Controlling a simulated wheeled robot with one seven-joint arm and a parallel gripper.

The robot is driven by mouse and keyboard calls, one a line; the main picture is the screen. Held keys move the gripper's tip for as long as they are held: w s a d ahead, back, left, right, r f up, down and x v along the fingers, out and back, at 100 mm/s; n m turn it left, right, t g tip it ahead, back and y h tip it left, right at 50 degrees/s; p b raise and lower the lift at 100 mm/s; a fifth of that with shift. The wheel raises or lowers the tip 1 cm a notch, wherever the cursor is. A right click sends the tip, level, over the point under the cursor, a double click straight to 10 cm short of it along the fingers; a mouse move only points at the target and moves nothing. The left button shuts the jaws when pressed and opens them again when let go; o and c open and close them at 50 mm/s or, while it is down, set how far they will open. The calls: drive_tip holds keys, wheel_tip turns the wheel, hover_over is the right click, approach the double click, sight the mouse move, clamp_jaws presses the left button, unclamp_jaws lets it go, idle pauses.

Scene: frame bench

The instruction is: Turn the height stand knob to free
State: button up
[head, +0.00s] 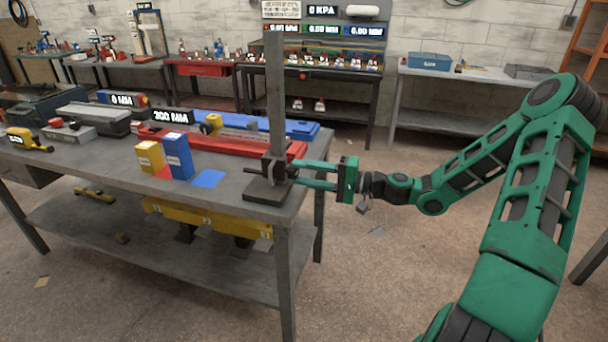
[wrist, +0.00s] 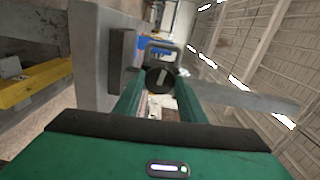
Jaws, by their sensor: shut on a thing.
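The height stand (head: 276,95) is a tall grey post on a dark square base (head: 268,190) at the right corner of the bench. Its dark clamp block carries the round black knob (wrist: 160,78), seen end-on in the wrist view with a pale bar mark across its face. My green gripper (head: 291,172) reaches in level from the right, its two fingers on either side of the knob. In the wrist view my fingers (wrist: 158,95) close in around the knob. The knob is mostly hidden by the fingers in the head view, and any free or lock label is too small to read.
The grey bench (head: 110,185) also holds a blue block (head: 177,157), a yellow block (head: 150,157) and a red rail (head: 230,142) left of the stand. Blue and red flat patches lie by the blocks. Open floor lies right of the bench.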

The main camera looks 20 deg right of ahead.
drive_tip(key=shift+s+a+r+n, duration=0.1)
drive_tip(key=shift+a+n, duration=0.1)
drive_tip(key=shift+n, duration=0.8)
drive_tip(key=o, duration=1)
drive_tip(key=shift+o, duration=0.2)
drive_tip(key=shift+d, duration=0.1)
drive_tip(key=shift+d, duration=0.2)
drive_tip(key=v, duration=1)
